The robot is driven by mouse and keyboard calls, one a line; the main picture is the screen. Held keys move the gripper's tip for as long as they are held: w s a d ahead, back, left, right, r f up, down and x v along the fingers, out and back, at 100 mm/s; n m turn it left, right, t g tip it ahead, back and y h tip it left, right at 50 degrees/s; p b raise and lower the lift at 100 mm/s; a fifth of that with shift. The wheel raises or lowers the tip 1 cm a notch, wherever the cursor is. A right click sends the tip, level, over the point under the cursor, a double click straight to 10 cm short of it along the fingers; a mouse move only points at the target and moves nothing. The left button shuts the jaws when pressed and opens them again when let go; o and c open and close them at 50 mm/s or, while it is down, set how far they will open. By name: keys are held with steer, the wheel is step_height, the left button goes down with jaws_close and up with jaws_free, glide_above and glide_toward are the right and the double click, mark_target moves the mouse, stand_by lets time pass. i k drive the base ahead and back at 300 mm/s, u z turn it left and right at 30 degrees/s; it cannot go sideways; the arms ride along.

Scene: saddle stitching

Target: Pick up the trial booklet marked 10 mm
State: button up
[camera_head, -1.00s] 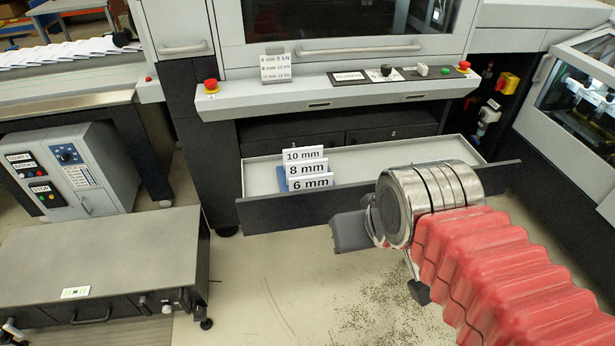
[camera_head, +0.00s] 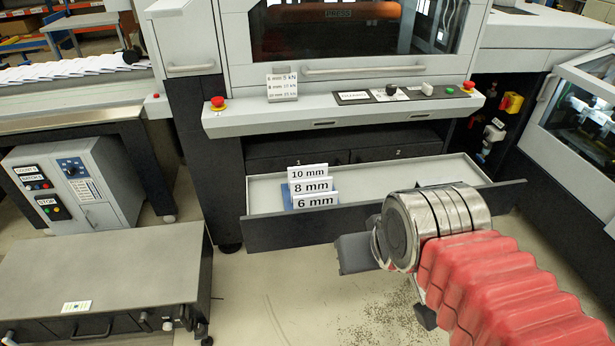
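The trial booklet marked 10 mm (camera_head: 309,171) stands rearmost in a row inside the open drawer (camera_head: 262,193) of the press. The booklet marked 8 mm (camera_head: 311,185) stands in front of it, and the one marked 6 mm (camera_head: 316,200) is frontmost. The front booklets hide the lower part of the 10 mm one. A blue piece shows at the row's left side. My arm, with a red sleeve and a metal wrist, reaches in from the lower right. My gripper (camera_head: 355,252) shows only as a dark grey part left of the wrist, in front of the drawer and apart from the booklets; its fingers cannot be made out.
The drawer front (camera_head: 290,232) is a raised dark edge between my gripper and the booklets. The press control ledge (camera_head: 330,113) overhangs the drawer's rear. A low grey cabinet (camera_head: 110,260) stands at left.

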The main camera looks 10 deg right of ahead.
mark_target(317, 170)
steer(key=z, duration=0.75)
steer(key=i, duration=0.95)
steer(key=u, duration=1.8)
